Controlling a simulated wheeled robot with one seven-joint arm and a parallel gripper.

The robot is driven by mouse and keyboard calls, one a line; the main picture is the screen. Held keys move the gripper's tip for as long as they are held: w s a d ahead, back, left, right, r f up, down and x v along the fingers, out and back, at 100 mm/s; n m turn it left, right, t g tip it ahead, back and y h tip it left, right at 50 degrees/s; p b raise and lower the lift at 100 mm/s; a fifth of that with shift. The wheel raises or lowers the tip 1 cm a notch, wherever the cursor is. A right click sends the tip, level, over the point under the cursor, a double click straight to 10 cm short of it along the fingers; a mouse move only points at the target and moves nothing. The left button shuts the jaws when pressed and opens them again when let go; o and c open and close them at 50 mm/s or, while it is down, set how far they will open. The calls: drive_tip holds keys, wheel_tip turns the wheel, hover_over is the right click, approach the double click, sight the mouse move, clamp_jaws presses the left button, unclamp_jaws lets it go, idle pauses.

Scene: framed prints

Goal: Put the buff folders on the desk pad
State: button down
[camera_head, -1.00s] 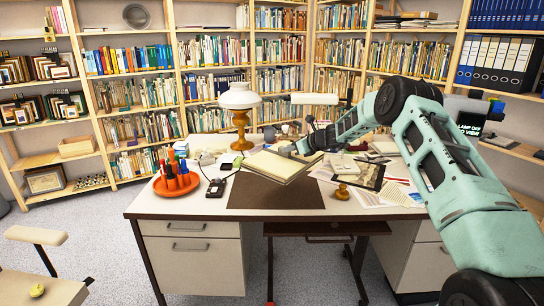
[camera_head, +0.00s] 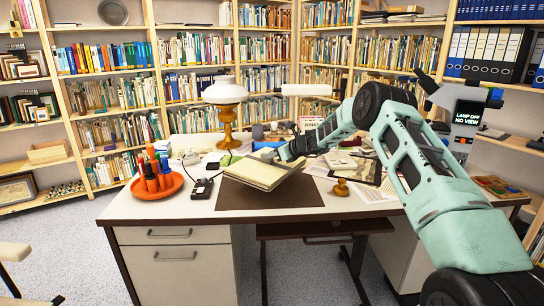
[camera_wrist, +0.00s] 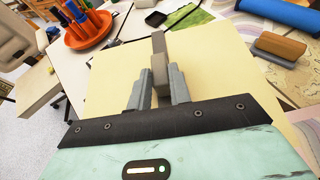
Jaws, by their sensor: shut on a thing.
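The buff folders (camera_head: 256,172) are a pale yellow stack, tilted, over the left and back part of the dark brown desk pad (camera_head: 290,197). My gripper (camera_head: 284,155) reaches in from the right and is shut on them at their far right side. In the wrist view the buff cover (camera_wrist: 215,65) fills the middle, with the two grey fingers (camera_wrist: 158,92) closed around a grey-brown upright piece on it. The folders look raised above the pad at least in part; whether an edge touches it I cannot tell. They hide the pad's back left part.
A lamp (camera_head: 226,100) stands behind. A wooden stamp (camera_head: 341,188), a dark framed print (camera_head: 362,170) and papers lie right. The pad's front is clear.

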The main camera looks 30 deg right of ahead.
sight(273, 168)
drive_tip(key=shift+f+b, duration=2.1)
drive_tip(key=shift+f, duration=0.85)
drive_tip(key=shift+f+b, duration=0.4)
drive_tip(key=shift+f, duration=0.15)
drive_tip(key=c, duration=1.2)
unclamp_jaws()
drive_tip(key=shift+f, duration=0.2)
drive_tip(key=v, duration=1.7)
drive_tip(key=shift+s, duration=0.2)
